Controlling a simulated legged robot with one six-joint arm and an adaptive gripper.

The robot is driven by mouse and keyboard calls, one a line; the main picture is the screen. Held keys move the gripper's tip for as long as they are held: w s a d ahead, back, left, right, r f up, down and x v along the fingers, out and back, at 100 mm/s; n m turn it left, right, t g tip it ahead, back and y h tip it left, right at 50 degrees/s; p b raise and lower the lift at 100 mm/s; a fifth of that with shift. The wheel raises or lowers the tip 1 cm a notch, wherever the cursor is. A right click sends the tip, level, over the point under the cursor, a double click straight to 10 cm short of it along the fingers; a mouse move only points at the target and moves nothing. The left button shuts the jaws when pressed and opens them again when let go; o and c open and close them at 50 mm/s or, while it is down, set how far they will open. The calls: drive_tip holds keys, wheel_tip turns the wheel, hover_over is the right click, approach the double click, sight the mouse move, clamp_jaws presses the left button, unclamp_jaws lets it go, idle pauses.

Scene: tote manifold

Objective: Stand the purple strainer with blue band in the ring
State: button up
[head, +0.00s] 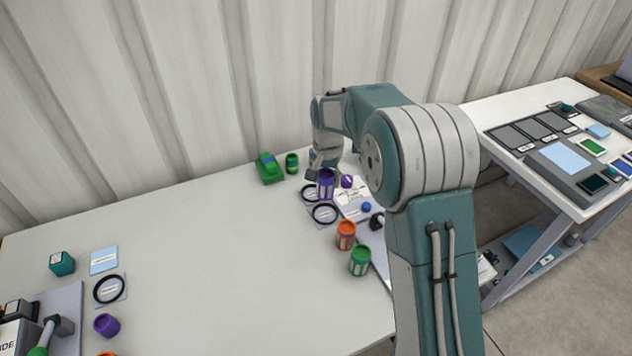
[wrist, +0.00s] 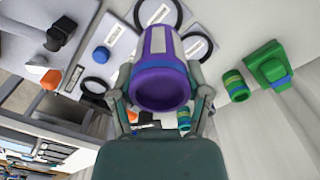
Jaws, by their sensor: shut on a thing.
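The purple strainer (head: 326,187) hangs in my gripper (head: 323,172), above two black rings at the back of the white table. Contact below the strainer cannot be told.
A green block (head: 268,169) and a green cylinder (head: 292,163) stand left of the gripper. An orange cylinder (head: 346,235) and another green cylinder (head: 360,262) stand in front. The table's middle is clear.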

sight(329, 195)
drive_tip(key=shift+d+f, duration=0.5)
drive_tip(key=shift+d, duration=0.35)
drive_tip(key=shift+f, duration=0.35)
drive_tip(key=shift+a+f, duration=0.9)
drive_tip(key=shift+a, duration=0.3)
drive_tip(key=shift+a+f, duration=0.15)
drive_tip(key=shift+f, duration=0.15)
drive_tip(key=shift+d+f, duration=1)
drive_tip(key=shift+f, duration=0.05)
drive_tip(key=shift+a+f, duration=0.2)
drive_tip(key=shift+f, duration=0.3)
drive_tip(key=shift+a+f, duration=0.3)
drive_tip(key=shift+a, duration=0.2)
drive_tip(key=shift+d, duration=0.25)
drive_tip(key=o, duration=1.2)
drive_tip(key=shift+d, duration=0.2)
drive_tip(key=shift+a, duration=0.25)
